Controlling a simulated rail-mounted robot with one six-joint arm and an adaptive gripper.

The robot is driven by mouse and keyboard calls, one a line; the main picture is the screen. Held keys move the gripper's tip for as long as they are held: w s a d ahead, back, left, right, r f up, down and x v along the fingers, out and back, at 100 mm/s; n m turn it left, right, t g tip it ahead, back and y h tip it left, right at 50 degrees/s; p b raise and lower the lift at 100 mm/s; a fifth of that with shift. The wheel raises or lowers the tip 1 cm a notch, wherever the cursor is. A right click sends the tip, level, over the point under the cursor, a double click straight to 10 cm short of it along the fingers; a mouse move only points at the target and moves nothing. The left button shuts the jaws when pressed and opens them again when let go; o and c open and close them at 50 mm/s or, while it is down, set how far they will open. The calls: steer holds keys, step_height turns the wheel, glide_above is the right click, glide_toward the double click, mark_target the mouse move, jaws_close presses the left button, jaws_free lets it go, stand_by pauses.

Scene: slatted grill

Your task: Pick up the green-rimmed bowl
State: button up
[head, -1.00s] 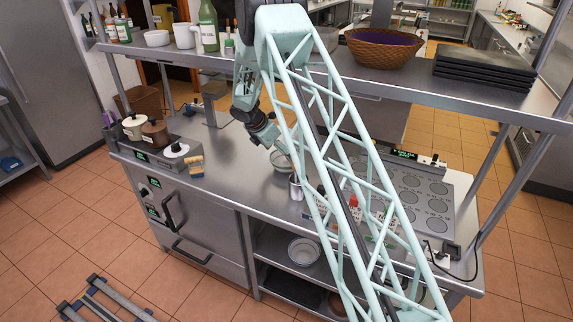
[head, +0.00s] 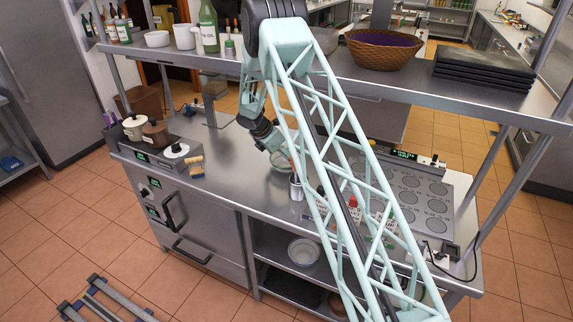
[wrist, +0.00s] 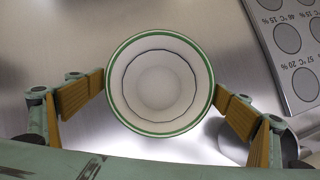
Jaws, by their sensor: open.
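The green-rimmed bowl (wrist: 160,84) is white inside with a green band at its rim. In the wrist view it lies between the two wooden-looking finger pads of my open gripper (wrist: 160,105). The pads are on either side of the bowl, with the left pad very close to the rim; I cannot tell whether either touches it. In the head view the bowl (head: 281,160) stands on the steel counter, partly hidden by my gripper and arm.
A metal canister (head: 296,187) stands close to the bowl on the counter. A hob with round plates (head: 411,190) is to the right. Pots (head: 155,133) stand at the left end. A shelf (head: 490,95) runs above the counter. Counter left of the bowl is clear.

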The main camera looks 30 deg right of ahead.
steer(key=shift+x, duration=0.9)
steer(key=shift+r, duration=0.1)
steer(key=c, duration=1.1)
